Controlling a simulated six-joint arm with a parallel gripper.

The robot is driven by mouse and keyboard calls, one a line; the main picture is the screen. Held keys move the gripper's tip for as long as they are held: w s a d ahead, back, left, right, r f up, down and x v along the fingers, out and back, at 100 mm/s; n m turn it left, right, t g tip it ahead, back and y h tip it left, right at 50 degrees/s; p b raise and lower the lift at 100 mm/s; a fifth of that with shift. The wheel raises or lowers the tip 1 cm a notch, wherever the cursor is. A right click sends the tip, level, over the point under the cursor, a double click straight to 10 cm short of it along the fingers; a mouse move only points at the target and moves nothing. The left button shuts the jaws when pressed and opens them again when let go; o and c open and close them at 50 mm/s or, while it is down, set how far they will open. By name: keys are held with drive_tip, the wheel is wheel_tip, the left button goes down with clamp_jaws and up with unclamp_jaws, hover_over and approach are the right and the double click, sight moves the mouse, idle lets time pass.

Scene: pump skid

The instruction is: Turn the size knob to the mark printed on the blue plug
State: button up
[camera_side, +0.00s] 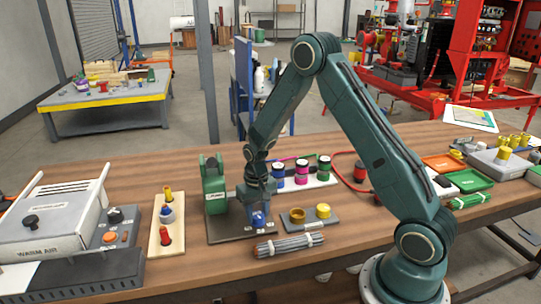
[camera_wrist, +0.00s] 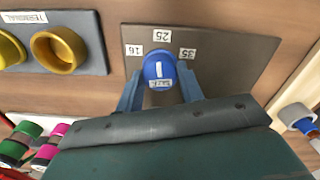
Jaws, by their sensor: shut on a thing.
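The blue size knob (camera_wrist: 158,70) sits on a grey-brown plate (camera_wrist: 215,55) with printed marks 16, 25 and 35 around it. Its white line points up in the wrist view, close to the 25 mark (camera_wrist: 160,36). My gripper (camera_wrist: 160,80) has one finger on each side of the knob and is shut on it. In the side view the knob (camera_side: 259,220) shows below my gripper. The blue plug (camera_side: 167,215) stands on a pale wooden board between a yellow and a red piece. It also shows partly at the wrist view's right edge (camera_wrist: 304,125); its print is not readable.
A green machine (camera_side: 214,182) stands on the plate's back left. A grey block with yellow cups (camera_side: 310,216) and a wire bundle (camera_side: 289,245) lie close by. Pink, green and blue spools (camera_side: 301,172) stand behind. A warm air unit (camera_side: 55,230) is far left.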

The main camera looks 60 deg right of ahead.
sight(257, 215)
drive_tip(key=shift+m, duration=0.9)
drive_tip(key=o, duration=1)
drive_tip(key=shift+r, duration=0.1)
wheel_tip(257, 215, up, 14)
drive_tip(key=shift+f, duration=0.15)
